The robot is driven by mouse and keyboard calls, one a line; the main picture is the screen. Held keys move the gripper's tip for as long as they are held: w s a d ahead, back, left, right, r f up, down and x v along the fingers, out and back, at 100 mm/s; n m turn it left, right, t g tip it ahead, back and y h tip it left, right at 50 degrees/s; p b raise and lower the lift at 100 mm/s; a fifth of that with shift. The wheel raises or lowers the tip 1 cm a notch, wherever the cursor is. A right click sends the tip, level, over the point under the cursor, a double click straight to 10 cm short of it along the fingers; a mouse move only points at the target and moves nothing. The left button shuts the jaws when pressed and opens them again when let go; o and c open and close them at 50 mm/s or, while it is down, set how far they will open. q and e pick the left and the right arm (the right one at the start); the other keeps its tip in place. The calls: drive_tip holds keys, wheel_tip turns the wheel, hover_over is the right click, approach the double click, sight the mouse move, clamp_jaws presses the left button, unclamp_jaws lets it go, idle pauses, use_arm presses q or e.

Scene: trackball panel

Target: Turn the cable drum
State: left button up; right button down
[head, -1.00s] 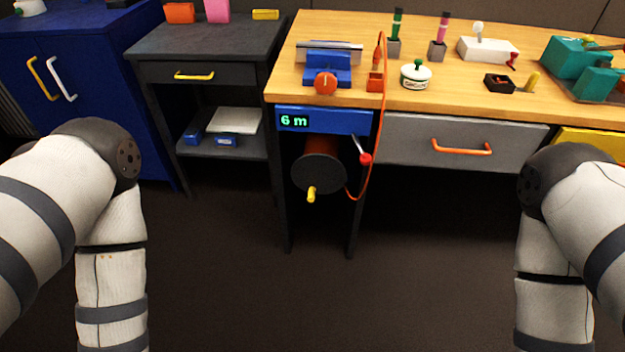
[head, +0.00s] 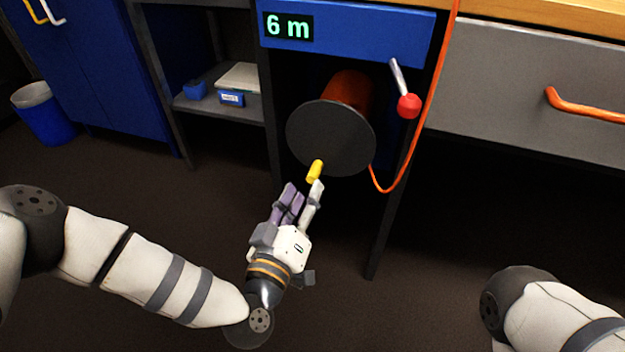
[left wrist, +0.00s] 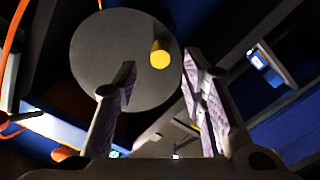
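The cable drum has a dark grey round face (head: 330,138) with orange cable wound behind it (head: 348,90). It hangs under a blue panel (head: 350,28) whose display reads 6 m. A yellow crank handle (head: 315,171) sticks out from the lower edge of the face. My left gripper (head: 303,190) is open just below and in front of the handle. In the left wrist view the drum face (left wrist: 112,55) fills the upper left, and the yellow handle (left wrist: 159,55) lies beyond the gap between the open fingers (left wrist: 158,85). I cannot tell whether a finger touches it. My right gripper is out of view.
A lever with a red knob (head: 409,105) sits right of the drum. The orange cable (head: 400,175) loops down beside it. A grey drawer with an orange handle (head: 585,108) is at the right. A table leg (head: 385,235) stands right of my left gripper.

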sight(310, 184)
use_arm(q)
drive_tip(key=x, duration=0.1)
drive_tip(key=b+x, duration=0.1)
drive_tip(key=x, duration=0.3)
drive_tip(key=shift+w+d+f+b, duration=0.1)
drive_tip(key=shift+f+b, duration=0.15)
drive_tip(key=shift+b, duration=0.05)
drive_tip(key=shift+w+d+r, duration=0.15)
drive_tip(key=shift+w+r, duration=0.05)
drive_tip(key=shift+w, duration=0.2)
clamp_jaws()
